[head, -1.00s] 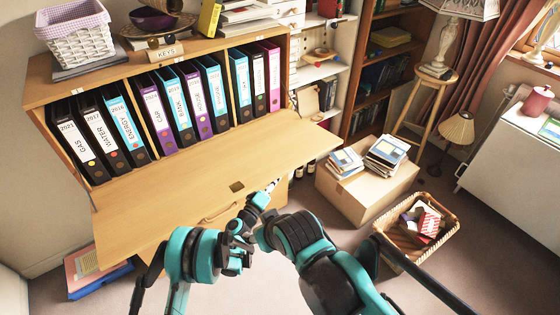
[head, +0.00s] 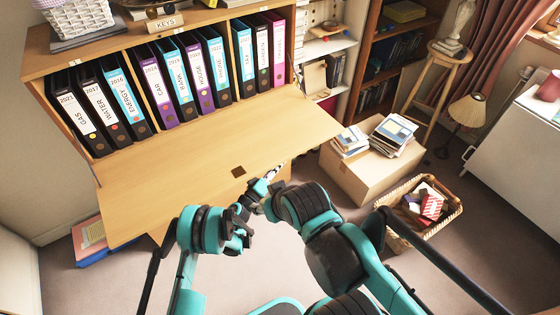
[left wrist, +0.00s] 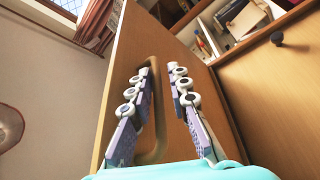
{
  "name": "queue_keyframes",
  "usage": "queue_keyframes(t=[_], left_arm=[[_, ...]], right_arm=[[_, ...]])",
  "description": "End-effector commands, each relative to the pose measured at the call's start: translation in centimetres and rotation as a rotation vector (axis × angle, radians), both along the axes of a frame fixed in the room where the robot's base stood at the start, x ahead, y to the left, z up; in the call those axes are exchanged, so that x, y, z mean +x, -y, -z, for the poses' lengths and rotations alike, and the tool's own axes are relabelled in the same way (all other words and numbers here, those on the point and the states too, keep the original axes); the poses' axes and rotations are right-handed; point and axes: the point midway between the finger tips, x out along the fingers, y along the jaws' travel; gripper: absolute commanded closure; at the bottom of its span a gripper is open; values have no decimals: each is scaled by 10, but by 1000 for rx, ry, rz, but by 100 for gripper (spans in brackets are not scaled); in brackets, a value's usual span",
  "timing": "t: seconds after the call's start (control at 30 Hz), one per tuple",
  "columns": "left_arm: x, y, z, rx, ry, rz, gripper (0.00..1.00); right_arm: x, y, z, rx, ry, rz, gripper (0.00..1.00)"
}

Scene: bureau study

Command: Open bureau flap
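The bureau flap (head: 190,178) is folded down and out, roughly level, below the row of binders. A small dark lock plate (head: 239,171) sits near its front edge. My left gripper (head: 277,172) is by the front edge of the flap, right of the lock plate. In the left wrist view its two fingers (left wrist: 160,85) are spread beside the flap's outer wooden face (left wrist: 180,55). A looped handle (left wrist: 155,145) on that face shows between and behind the fingers; contact cannot be told. My right arm reaches in from the lower right; I cannot make out its gripper.
Several binders (head: 180,75) fill the bureau (head: 60,60). A cardboard box (head: 365,180) with books and a wicker basket (head: 440,222) stand to the right. Blue and pink folders (head: 90,240) lie at the lower left. A dark knob (left wrist: 277,38) is on the bureau front.

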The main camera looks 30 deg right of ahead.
Motion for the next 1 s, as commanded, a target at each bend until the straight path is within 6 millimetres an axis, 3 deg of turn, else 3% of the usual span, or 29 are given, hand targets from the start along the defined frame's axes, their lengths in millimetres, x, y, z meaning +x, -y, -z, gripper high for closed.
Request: queue_keyframes(t=[0.47,0.8,1.0], left_arm=[[3,-1,-11,-4,-4,-4,82],[2,-1,-74,-4,-3,-3,82],[1,-1,-98,-5,-3,-2,82]], right_arm=[[0,0,0,0,0,0,50],[0,0,-1,0,0,0,50],[0,0,-1,0,0,0,50]])
